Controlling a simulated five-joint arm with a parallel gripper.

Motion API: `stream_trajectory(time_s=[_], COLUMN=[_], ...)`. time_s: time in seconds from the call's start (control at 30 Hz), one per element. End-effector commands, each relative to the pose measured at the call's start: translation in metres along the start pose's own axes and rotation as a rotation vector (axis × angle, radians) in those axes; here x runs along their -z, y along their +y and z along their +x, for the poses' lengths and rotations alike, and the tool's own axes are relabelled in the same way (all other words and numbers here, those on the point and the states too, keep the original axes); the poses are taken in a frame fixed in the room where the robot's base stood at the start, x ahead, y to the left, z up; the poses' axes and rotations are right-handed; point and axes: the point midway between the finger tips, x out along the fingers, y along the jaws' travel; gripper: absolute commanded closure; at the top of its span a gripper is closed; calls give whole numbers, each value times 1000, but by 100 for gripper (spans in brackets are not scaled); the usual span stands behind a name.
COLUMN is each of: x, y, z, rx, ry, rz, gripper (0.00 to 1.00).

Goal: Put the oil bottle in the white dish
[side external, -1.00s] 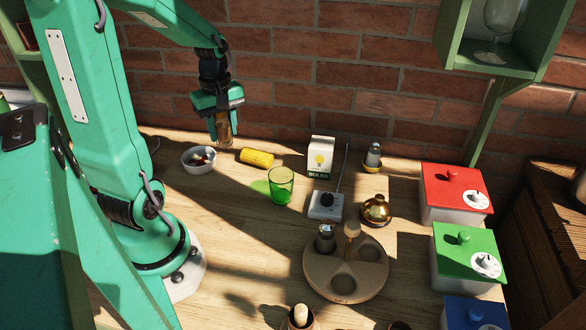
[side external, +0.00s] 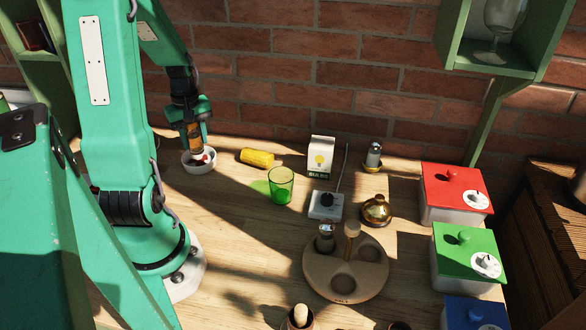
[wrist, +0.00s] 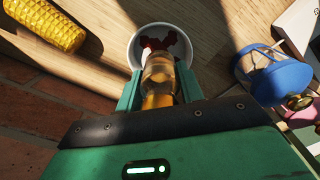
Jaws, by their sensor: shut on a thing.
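My gripper (side external: 190,137) is shut on the oil bottle (side external: 195,137), a small bottle with amber contents. In the wrist view the bottle (wrist: 160,80) sits between the two green fingers (wrist: 160,88). The white dish (side external: 199,169) stands on the table below the gripper and holds some dark red things. The bottle's lower end is over the dish, close to its rim. I cannot tell whether it touches the dish. In the wrist view the dish (wrist: 136,48) shows just beyond the bottle, which hides part of it.
A yellow corn cob (side external: 257,158) lies right of the dish. A green glass (side external: 281,186), a small carton (side external: 320,156) and a white socket box (side external: 326,204) stand farther right. A brick wall (side external: 300,85) rises behind. Bare table lies in front of the dish.

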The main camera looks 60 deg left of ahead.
Motion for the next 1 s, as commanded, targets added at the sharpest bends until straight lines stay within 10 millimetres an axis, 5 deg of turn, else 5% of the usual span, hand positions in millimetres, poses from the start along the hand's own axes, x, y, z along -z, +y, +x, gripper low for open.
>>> stream_trajectory(time_s=[0.27,0.6,1.0], x=[0,0,0], y=[0,0,0], z=[6,37,41], rx=[1,1,0], ry=[-2,-2,0], rz=[0,0,0], gripper=[88,88,88])
